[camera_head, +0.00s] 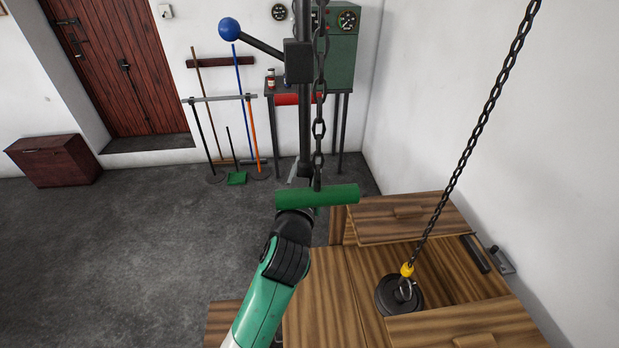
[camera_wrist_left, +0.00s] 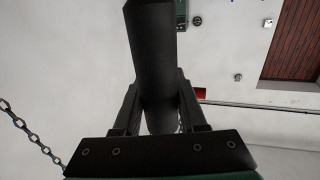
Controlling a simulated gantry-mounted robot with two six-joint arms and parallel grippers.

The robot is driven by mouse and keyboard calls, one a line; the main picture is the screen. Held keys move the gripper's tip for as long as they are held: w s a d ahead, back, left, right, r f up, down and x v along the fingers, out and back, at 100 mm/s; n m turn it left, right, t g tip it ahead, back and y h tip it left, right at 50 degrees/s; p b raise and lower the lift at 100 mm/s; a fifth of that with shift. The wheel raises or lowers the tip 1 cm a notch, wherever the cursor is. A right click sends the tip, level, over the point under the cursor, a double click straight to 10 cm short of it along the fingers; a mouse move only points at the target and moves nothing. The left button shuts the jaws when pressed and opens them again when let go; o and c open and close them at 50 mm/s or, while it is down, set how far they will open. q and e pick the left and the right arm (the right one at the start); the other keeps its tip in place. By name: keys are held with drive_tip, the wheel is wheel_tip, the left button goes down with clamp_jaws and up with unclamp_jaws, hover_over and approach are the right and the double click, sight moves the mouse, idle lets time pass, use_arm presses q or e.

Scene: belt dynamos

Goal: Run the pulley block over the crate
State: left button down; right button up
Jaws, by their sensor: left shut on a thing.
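A dark chain comes down from the top right to a yellow fitting (camera_head: 407,270), which meets a ring on a round black weight (camera_head: 392,299). The wooden crate (camera_head: 325,305) has raised flaps, and the weight shows within its opening; I cannot tell whether it hangs or rests. No pulley block can be made out with certainty. My left gripper (camera_head: 296,212) is shut on a green bar handle (camera_head: 335,195) at the bottom of another chain (camera_head: 319,128). In the left wrist view the handle (camera_wrist_left: 153,70) looks dark between both fingers. My right gripper is not in view.
A dark post with a blue-knobbed lever (camera_head: 229,30) stands behind the handle. A green machine (camera_head: 339,60) on a bench and a rack of brooms (camera_head: 220,98) line the back wall. A brown chest (camera_head: 53,160) is at left. The grey floor (camera_head: 120,250) is clear.

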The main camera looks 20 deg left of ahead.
use_arm(q)
drive_tip(key=shift+w+d, duration=0.15)
drive_tip(key=shift+d, duration=0.1)
drive_tip(key=shift+c, duration=2.3)
unclamp_jaws()
